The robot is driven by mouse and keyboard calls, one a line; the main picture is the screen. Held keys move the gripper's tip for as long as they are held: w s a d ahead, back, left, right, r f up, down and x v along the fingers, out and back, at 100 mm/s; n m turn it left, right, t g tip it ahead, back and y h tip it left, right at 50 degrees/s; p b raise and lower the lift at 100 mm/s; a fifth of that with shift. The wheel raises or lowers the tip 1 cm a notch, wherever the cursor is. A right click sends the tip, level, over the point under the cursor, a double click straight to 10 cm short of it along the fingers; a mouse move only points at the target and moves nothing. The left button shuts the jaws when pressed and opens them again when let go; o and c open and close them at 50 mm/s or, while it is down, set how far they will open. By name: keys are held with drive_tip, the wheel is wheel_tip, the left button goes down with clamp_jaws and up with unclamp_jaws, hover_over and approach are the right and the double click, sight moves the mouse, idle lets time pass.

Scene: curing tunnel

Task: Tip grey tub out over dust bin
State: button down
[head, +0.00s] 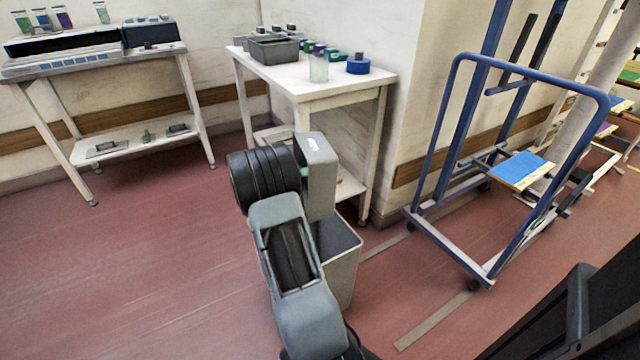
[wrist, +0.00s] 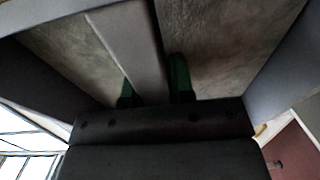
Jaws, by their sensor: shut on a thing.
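My gripper shows in the wrist view (wrist: 153,86) as two green fingertips, with a smooth grey strip of what looks like the grey tub between them. In the head view, the grey tub (head: 319,178) is a pale grey box at the arm's end, with a small white mark on it. Only closed outer faces show, so its opening and contents are hidden. The dust bin (head: 343,265), a tall grey open-topped bin, stands on the floor below the tub, partly behind my arm. I cannot tell exactly how the tub lines up with its mouth.
A white table (head: 300,78) behind the bin carries an open grey tray (head: 273,49), a jar (head: 318,66) and a blue roll (head: 358,65). A blue wheeled frame (head: 530,170) stands right. Another bench (head: 60,68) is at the left wall. The left floor is clear.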

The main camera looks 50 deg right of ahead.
drive_tip(key=shift+w+a+r+n+g+h+b, duration=0.1)
drive_tip(key=shift+w+a+g+h+b, duration=0.35)
drive_tip(key=shift+a+h, duration=0.3)
drive_tip(key=shift+w+a+r+n+g+h+b, duration=0.1)
drive_tip(key=shift+w+a+g+h+b, duration=0.35)
drive_tip(key=shift+a+h+b, duration=0.3)
drive_tip(key=shift+w+a+r+n+g+h+b, duration=0.1)
drive_tip(key=shift+w+a+g+h+b, duration=0.25)
drive_tip(key=shift+w+a+h, duration=0.35)
drive_tip(key=shift+s+d, duration=0.1)
drive_tip(key=shift+s, duration=0.05)
idle(0.3)
